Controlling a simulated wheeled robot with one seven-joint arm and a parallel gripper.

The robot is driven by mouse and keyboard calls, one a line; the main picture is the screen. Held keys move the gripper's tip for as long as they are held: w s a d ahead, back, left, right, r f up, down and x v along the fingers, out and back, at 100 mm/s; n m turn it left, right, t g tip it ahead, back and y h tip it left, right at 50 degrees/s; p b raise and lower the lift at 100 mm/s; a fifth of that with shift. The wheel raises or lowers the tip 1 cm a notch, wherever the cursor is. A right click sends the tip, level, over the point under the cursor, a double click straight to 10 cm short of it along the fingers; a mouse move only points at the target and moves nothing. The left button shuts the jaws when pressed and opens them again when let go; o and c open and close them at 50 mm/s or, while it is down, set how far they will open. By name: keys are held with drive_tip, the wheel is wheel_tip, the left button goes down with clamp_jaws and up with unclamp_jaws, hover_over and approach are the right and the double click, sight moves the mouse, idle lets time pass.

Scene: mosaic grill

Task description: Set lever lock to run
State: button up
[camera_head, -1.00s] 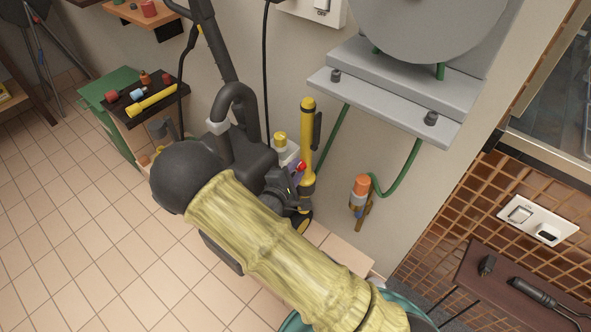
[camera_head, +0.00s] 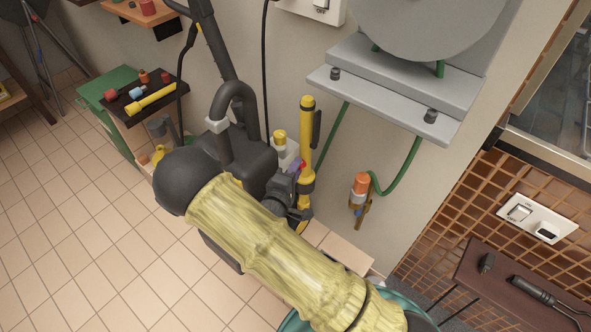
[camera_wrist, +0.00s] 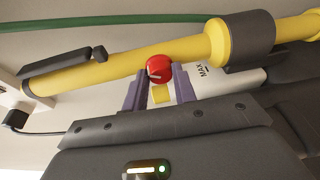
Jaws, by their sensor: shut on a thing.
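The yellow lance (camera_head: 307,130) stands upright beside the wall in the head view. It runs slantwise across the top of the wrist view (camera_wrist: 130,65). A red knob (camera_wrist: 159,68) with a white mark, apparently the lever lock, sits on its side; in the head view only a small red bit (camera_head: 303,165) shows. My gripper (camera_wrist: 159,76) has its purple fingers on either side of the red knob and is shut on it. A small yellow piece (camera_wrist: 161,95) shows between the fingers below the knob. In the head view my arm hides part of the lance's lower end.
A white container with a yellow cap (camera_head: 280,137) stands just left of the lance. An orange-and-brass tap with a green hose (camera_head: 361,185) is on the wall to the right. A grey shelf (camera_head: 385,100) juts out above. Tiled floor (camera_head: 85,220) is clear at left.

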drive_tip(key=shift+f, duration=0.1)
drive_tip(key=o, duration=1)
drive_tip(key=shift+c, duration=0.2)
drive_tip(key=shift+s, duration=0.1)
drive_tip(key=p+v, duration=0.1)
drive_tip(key=v, duration=1.6)
drive_tip(key=shift+s+a, duration=0.1)
drive_tip(key=shift+s, duration=0.05)
